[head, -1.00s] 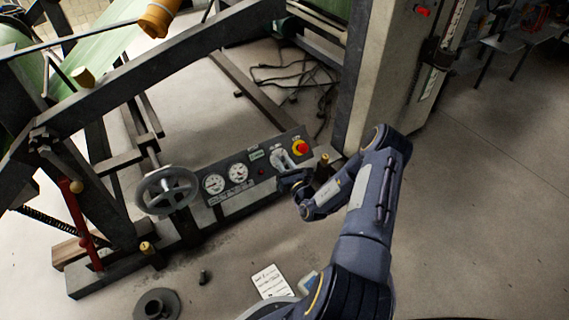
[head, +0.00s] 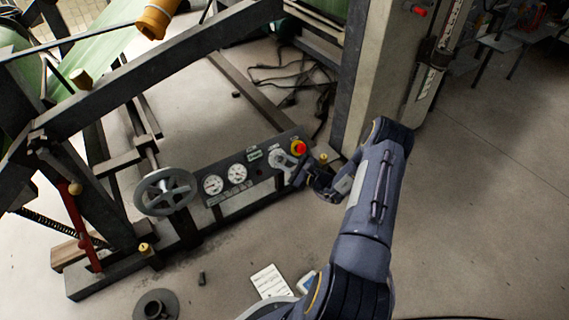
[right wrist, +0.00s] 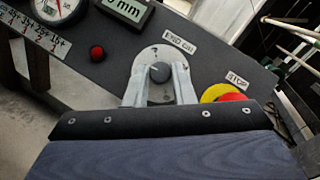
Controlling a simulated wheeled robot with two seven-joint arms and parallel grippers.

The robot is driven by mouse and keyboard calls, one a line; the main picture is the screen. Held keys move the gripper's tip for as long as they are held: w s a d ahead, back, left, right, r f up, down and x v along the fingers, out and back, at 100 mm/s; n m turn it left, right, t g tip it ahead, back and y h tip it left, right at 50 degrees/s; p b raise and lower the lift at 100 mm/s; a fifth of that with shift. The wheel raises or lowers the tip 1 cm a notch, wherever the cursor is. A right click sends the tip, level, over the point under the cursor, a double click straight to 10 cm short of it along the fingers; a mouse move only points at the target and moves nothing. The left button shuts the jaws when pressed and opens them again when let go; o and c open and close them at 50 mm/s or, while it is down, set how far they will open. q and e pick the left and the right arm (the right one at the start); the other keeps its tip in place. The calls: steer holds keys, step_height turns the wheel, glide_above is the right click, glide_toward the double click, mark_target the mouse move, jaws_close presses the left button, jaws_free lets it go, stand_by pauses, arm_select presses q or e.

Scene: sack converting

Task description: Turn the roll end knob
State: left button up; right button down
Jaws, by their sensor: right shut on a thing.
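The roll end knob (right wrist: 160,72) is a dark round knob on a pale round plate (right wrist: 150,58) of the control panel, with a label beside it. In the right wrist view my right gripper (right wrist: 160,80) has one pale finger on each side of the knob and is shut on it. In the head view the plate (head: 281,161) shows on the panel, and my right gripper (head: 290,170) reaches it from the lower right, partly hiding the knob. My left gripper is not in view.
A red stop button on yellow (head: 299,148) sits close to the gripper; it also shows in the right wrist view (right wrist: 232,97). Dials (head: 237,173), a small display (head: 254,154) and a handwheel (head: 166,191) are to the left. A concrete-coloured column (head: 380,75) stands behind my arm.

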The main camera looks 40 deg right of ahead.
steer(key=n+y, duration=0.1)
steer(key=n, duration=0.1)
steer(key=n+g, duration=0.1)
steer(key=n, duration=0.1)
steer(key=n+g+y, duration=0.1)
steer(key=shift+d+r+n+y, duration=0.15)
steer(key=shift+d+n+y, duration=0.15)
steer(key=shift+n, duration=0.1)
steer(key=shift+w+d+r+n+g+y, duration=0.1)
steer(key=shift+n+g+y, duration=0.15)
steer(key=shift+n+g, duration=0.65)
steer(key=shift+w+r+n+g+y, duration=0.1)
steer(key=shift+n+g+y, duration=0.3)
steer(key=shift+n, duration=0.8)
steer(key=shift+h, duration=0.25)
steer(key=c, duration=1.2)
jaws_free()
steer(key=shift+c, duration=0.2)
steer(key=shift+s+d+r, duration=0.2)
steer(key=shift+s+r, duration=0.05)
steer(key=shift+s, duration=0.15)
steer(key=p+v, duration=0.2)
steer(key=v, duration=0.4)
steer(key=shift+s+d+p, duration=0.25)
steer(key=shift+s+p, duration=0.05)
steer(key=shift+p, duration=0.05)
